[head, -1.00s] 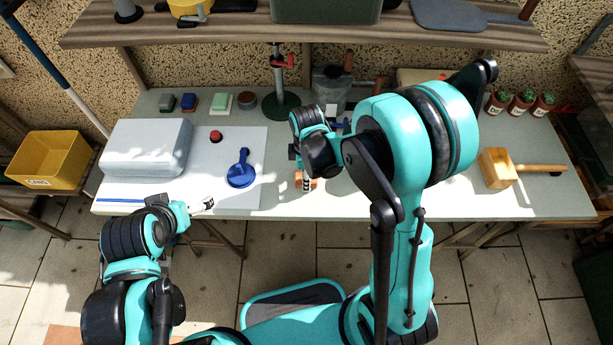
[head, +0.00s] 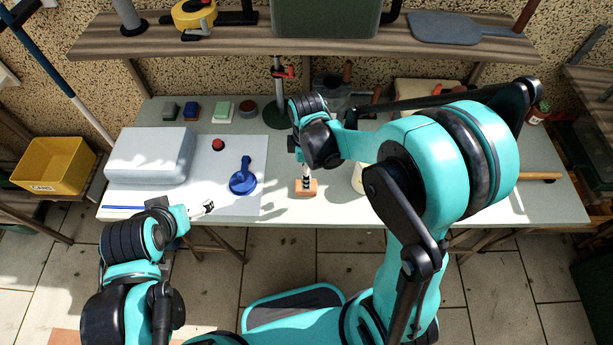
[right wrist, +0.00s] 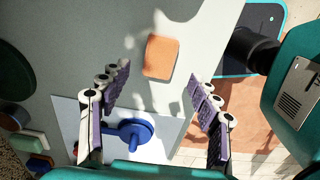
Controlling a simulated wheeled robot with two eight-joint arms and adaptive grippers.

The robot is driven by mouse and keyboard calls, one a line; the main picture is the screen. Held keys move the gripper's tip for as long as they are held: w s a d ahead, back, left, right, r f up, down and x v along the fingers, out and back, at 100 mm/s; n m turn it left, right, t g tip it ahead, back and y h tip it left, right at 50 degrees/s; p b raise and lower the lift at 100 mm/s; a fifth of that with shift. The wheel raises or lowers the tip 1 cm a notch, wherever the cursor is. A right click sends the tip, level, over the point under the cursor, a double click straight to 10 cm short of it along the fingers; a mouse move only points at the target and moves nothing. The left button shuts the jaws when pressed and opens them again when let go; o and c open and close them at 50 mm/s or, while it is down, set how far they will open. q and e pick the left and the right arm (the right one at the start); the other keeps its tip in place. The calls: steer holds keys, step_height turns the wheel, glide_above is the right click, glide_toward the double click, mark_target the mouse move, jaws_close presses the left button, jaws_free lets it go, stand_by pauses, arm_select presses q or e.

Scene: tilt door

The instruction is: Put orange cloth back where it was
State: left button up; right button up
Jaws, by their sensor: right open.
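The orange cloth (head: 306,188) is a small flat rectangle lying on the workbench (head: 300,212) near its front middle. It also shows in the right wrist view (right wrist: 161,57), uncovered, just beyond the fingertips. My right gripper (head: 306,174) points down over the cloth in the head view. In the right wrist view its fingers (right wrist: 158,76) are spread wide with nothing between them. Whether a fingertip touches the cloth cannot be told. My left gripper (head: 205,209) is low at the front left edge of the bench, away from the cloth; its jaw opening is unclear.
A white board (head: 222,205) left of the cloth carries a grey case (head: 150,155), a red button (head: 218,144) and a blue handle (head: 242,180). Several small blocks and a green-based stand (head: 277,115) line the back. A shelf (head: 240,40) overhangs the rear.

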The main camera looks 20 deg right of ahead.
steer(key=s+d+r+m+t, duration=0.2)
steer(key=s+r+m+t, duration=0.1)
steer(key=s+r+m, duration=0.2)
steer(key=s+d+r+m+t+p, duration=0.1)
steer(key=s+r+m+t, duration=0.3)
steer(key=r+m, duration=0.5)
steer(key=shift+s+d+m, duration=0.4)
steer(key=shift+s+d, duration=0.25)
steer(key=shift+d, duration=0.15)
